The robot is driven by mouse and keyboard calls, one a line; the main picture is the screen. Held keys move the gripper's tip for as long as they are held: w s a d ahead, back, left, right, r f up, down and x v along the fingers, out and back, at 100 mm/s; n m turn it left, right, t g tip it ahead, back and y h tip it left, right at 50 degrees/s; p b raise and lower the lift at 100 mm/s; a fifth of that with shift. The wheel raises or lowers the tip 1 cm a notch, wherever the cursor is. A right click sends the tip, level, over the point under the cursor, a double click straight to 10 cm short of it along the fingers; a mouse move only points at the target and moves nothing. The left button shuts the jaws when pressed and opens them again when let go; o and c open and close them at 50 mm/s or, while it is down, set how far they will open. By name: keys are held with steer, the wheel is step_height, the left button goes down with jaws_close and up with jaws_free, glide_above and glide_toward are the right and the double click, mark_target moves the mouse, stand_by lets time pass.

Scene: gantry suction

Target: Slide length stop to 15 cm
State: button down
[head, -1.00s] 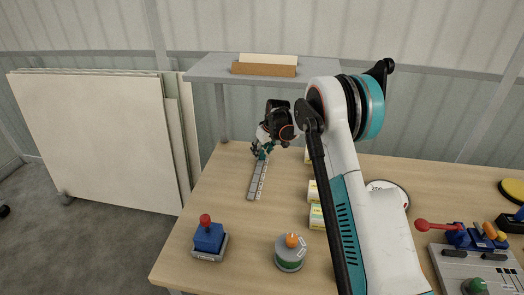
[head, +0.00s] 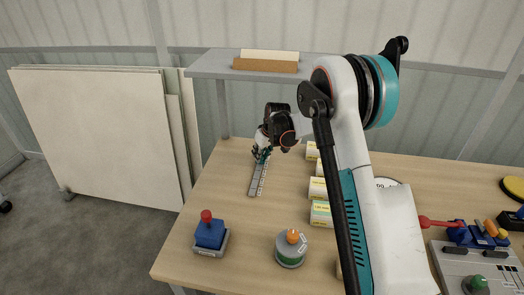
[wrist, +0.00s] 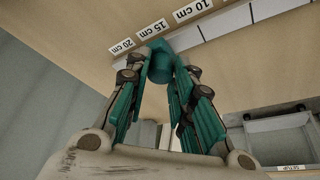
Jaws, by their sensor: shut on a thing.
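The length stop (wrist: 160,66) is a teal block with a rounded body on a pale grey rail (wrist: 229,21), which also shows in the head view (head: 257,180). My gripper (wrist: 161,80) is shut on the stop, with a teal finger on each side. In the head view my gripper (head: 262,155) is at the far part of the rail, and the stop is hidden there. In the wrist view the labels 20 cm (wrist: 121,46), 15 cm (wrist: 152,29) and 10 cm (wrist: 193,10) run along the rail. The stop sits about opposite the 15 cm label; its exact mark is covered.
A blue box with a red knob (head: 209,233) and a round grey-green device with an orange knob (head: 291,249) stand near the table front. Several labelled boxes (head: 320,189) stand right of the rail. A grey shelf (head: 210,68) is behind.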

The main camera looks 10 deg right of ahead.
steer(key=c, duration=1.4)
jaws_free()
steer(key=shift+o, duration=0.2)
steer(key=v, duration=0.7)
steer(key=shift+r, duration=0.25)
steer(key=shift+s+f, duration=0.1)
